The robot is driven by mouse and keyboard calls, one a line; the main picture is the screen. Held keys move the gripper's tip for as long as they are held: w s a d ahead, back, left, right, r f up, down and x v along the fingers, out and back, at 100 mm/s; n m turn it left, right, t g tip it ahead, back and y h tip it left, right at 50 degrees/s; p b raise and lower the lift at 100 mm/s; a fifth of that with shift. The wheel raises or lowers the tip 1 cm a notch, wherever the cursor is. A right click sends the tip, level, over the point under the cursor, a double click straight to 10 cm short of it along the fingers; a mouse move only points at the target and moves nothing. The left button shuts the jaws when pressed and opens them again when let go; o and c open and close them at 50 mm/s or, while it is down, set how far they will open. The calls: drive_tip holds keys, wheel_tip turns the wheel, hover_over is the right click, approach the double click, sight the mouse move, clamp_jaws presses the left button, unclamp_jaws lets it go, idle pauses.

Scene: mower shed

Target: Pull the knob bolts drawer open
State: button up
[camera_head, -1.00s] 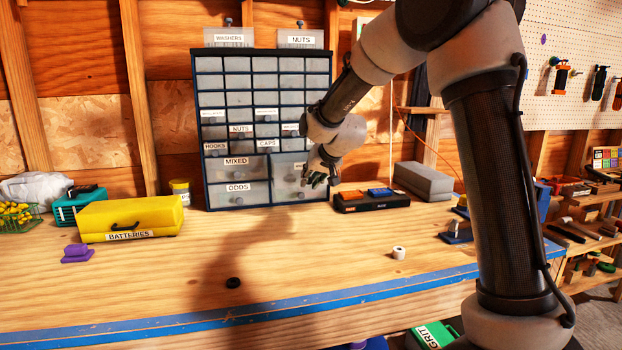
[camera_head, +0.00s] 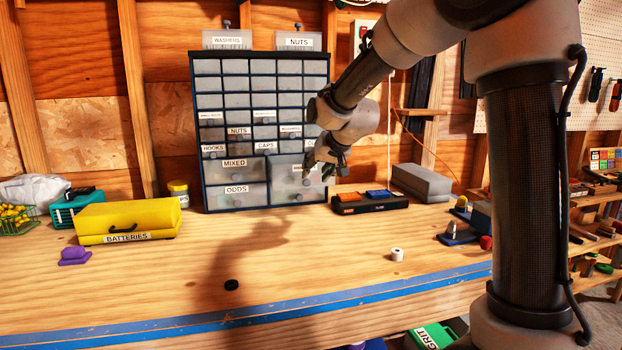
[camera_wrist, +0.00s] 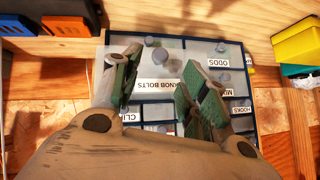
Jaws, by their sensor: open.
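The KNOB BOLTS drawer (camera_head: 284,174) is a wide translucent drawer at the lower right of the dark blue cabinet (camera_head: 196,150). Its front looks to stand out from the cabinet. In the wrist view, its front overlaps the cabinet's left edge, and its label (camera_wrist: 157,86) appears upside down. Its round grey knob (camera_wrist: 160,55) shows between the fingertips, with space on both sides. My gripper (camera_head: 319,171) is open and empty in front of this drawer and covers part of its right side. The green-padded fingers of my gripper (camera_wrist: 162,62) are spread apart.
The ODDS drawer (camera_head: 248,199) and MIXED drawer (camera_head: 253,165) are at the left. A black tray with orange and blue bins (camera_head: 365,207) stands close to the cabinet's right. A yellow BATTERIES case (camera_head: 130,217) is at the left. The bench before the cabinet is mostly clear.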

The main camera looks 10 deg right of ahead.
drive_tip(key=v, duration=0.5)
drive_tip(key=shift+s+r, duration=0.25)
drive_tip(key=shift+s, duration=0.05)
drive_tip(key=s+d+f+n+g, duration=0.2)
drive_tip(key=s+f+g, duration=0.3)
drive_tip(key=s, duration=0.4)
drive_tip(key=s+d+h, duration=0.1)
drive_tip(key=s+d, duration=0.4)
drive_tip(key=s, duration=0.8)
drive_tip(key=s+d+h, duration=0.1)
drive_tip(key=s+d, duration=0.4)
drive_tip(key=s, duration=0.8)
drive_tip(key=shift+s+d+f+m, duration=0.2)
drive_tip(key=shift+s+f+m, duration=0.15)
drive_tip(key=shift+f+m, duration=0.1)
